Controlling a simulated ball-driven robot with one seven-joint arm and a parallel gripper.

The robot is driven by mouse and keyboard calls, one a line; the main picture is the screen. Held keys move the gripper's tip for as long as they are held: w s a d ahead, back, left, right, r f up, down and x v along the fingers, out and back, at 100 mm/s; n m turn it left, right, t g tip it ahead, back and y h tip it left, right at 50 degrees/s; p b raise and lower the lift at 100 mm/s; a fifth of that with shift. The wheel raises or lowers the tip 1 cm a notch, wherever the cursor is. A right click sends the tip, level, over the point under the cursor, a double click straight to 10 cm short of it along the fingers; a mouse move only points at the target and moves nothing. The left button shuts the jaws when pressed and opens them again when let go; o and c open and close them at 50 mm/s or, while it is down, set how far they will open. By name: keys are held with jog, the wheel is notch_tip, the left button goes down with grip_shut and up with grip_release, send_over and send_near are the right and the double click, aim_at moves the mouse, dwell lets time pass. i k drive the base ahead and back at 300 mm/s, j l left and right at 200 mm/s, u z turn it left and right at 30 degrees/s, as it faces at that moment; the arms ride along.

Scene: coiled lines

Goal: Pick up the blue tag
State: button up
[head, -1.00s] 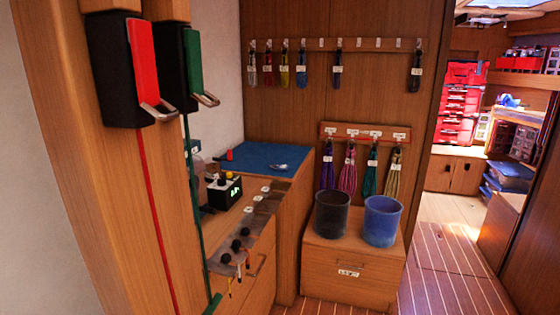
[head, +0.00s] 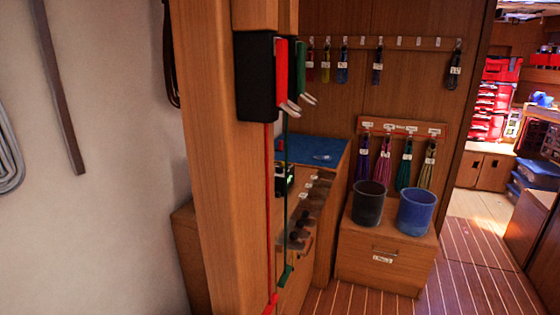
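I cannot make out a blue tag for certain. A small pale-blue object (head: 322,156) lies on the blue mat (head: 300,147) on the counter behind the wooden post; it is too small to identify. A blue coiled line (head: 342,68) hangs from the upper peg rail on the back wall, with a small white label on it. A darker blue line (head: 377,68) hangs to its right. My gripper is not in view.
The wooden post (head: 215,150) with red (head: 281,72) and green (head: 301,70) levers hides part of the counter. A dark bucket (head: 369,203) and a blue bucket (head: 416,211) stand on a low cabinet (head: 386,262). The striped floor (head: 470,270) at right is clear.

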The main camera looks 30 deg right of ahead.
aim_at(324, 159)
jog(key=i+l+u, duration=0.2)
jog(key=l, duration=0.25)
jog(key=i+l+u, duration=0.25)
jog(key=l, duration=0.2)
jog(key=l+u, duration=0.2)
jog(key=l, duration=0.3)
jog(key=i+l+u, duration=0.1)
jog(key=l+u, duration=0.15)
jog(key=l, duration=0.3)
